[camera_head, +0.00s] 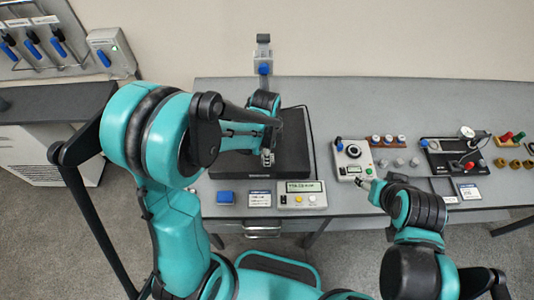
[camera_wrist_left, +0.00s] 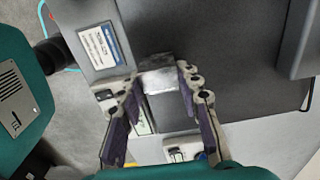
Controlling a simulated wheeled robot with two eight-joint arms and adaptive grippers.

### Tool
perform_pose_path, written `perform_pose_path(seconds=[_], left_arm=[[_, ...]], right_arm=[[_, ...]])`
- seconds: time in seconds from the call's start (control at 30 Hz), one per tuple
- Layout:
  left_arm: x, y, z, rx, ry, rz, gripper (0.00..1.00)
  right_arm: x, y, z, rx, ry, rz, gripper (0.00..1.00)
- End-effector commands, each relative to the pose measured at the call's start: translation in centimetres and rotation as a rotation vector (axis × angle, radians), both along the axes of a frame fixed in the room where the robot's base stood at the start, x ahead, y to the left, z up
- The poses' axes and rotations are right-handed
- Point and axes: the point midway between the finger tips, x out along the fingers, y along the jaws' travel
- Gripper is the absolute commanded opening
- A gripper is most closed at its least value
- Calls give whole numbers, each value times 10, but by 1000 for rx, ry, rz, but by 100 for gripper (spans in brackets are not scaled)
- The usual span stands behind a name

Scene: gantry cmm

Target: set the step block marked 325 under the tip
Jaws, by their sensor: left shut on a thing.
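My left gripper (camera_head: 267,158) is over the black plate (camera_head: 300,165) of the measuring machine in the head view. In the left wrist view the left gripper (camera_wrist_left: 158,79) is shut on a small silvery metal block (camera_wrist_left: 160,82), held between the fingertips. No number is readable on it. In the head view the block is too small to make out. The machine's upright (camera_head: 263,50) with a blue part stands at the back edge; the tip is not discernible. My right gripper (camera_head: 363,182) is near the front of the bench, right of the plate; its jaws are too small to judge.
Right of the plate stand a dial box (camera_head: 353,160), several small cylinders (camera_head: 388,140) and a gauge stand (camera_head: 452,155). My left arm hides part of the plate.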

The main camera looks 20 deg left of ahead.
Motion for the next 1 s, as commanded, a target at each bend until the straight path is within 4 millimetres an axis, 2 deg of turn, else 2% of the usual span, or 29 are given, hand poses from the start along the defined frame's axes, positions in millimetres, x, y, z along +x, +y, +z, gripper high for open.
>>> perform_pose_path(seconds=[1.0], left_arm=[[0, 0, -11, 0, 0, 0, 0]], right_arm=[[0, 0, -12, 0, 0, 0, 58]])
